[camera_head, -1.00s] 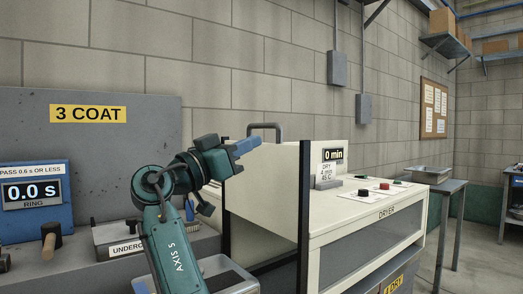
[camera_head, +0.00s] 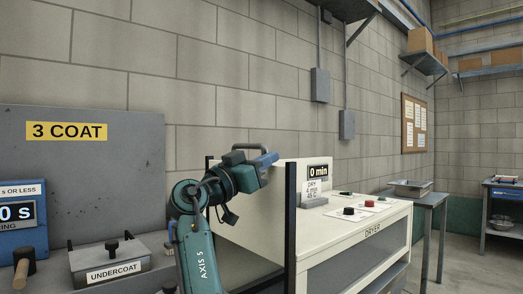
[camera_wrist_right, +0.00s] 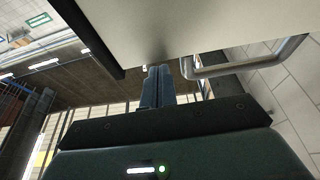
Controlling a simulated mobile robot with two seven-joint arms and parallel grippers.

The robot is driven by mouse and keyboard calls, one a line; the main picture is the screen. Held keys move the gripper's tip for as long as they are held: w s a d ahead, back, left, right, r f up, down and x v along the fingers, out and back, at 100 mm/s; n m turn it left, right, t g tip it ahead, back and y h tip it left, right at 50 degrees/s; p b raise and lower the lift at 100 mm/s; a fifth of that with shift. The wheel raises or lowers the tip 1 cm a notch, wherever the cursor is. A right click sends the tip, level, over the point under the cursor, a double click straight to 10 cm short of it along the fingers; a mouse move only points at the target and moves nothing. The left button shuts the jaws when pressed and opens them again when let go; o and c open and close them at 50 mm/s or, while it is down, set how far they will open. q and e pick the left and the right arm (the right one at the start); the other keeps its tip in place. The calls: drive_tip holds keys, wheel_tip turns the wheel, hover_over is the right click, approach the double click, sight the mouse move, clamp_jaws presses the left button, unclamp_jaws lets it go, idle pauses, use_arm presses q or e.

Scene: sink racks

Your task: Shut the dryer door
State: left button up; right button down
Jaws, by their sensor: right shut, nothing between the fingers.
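The dryer (camera_head: 345,232) is a cream cabinet right of centre. Its door (camera_head: 262,215) looks like the cream upright panel between two black posts at the left end, with a grey bar handle (camera_head: 262,147) at its top. The panel appears raised between the posts. My right gripper (camera_head: 264,163) is shut and empty, in front of the handle and near the panel's top. In the wrist view, its blue fingers (camera_wrist_right: 158,85) lie close to the cream panel (camera_wrist_right: 170,25), left of the handle (camera_wrist_right: 250,68). I cannot tell whether they touch. My left gripper is not in view.
The undercoat box (camera_head: 110,263) and a blue timer unit (camera_head: 20,218) stand at the left, before a grey "3 COAT" board (camera_head: 120,165). A small side table (camera_head: 432,200) with a metal tray (camera_head: 410,188) stands beyond the dryer. Floor shows at the far right.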

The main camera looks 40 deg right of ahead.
sight(273, 226)
drive_tip(key=shift+f, duration=0.35)
